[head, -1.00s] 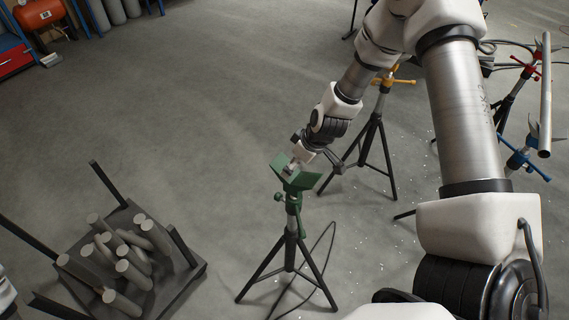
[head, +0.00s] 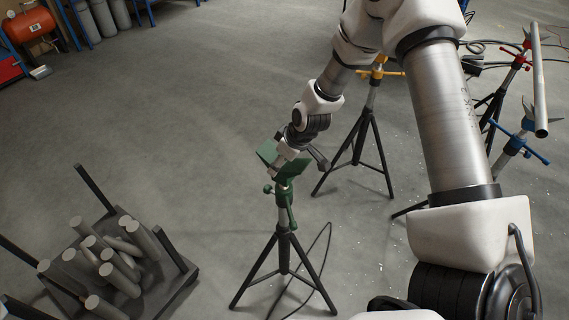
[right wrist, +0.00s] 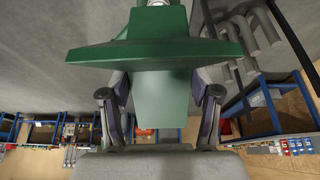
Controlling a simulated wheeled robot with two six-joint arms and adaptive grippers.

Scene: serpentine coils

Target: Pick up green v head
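The green v head (head: 268,152) is at the top of a green-collared black tripod stand (head: 283,245) in the middle of the head view. My right gripper (head: 286,158) reaches down to it from the upper right. In the right wrist view the green v head (right wrist: 160,95) fills the space between my two fingers, which press close on either side of its lower plate. The fingers look shut on it, though the fingertips are hidden behind the green plate. Whether the head is lifted off its stand I cannot tell. My left gripper is not in view.
A dark rack (head: 175,285) of several grey cylinders with upright posts stands at lower left. An orange-topped stand (head: 372,110) is behind my right arm. Blue (head: 522,140) and red (head: 515,62) stands bear a grey pipe (head: 538,85) at right. A cable lies by the green stand.

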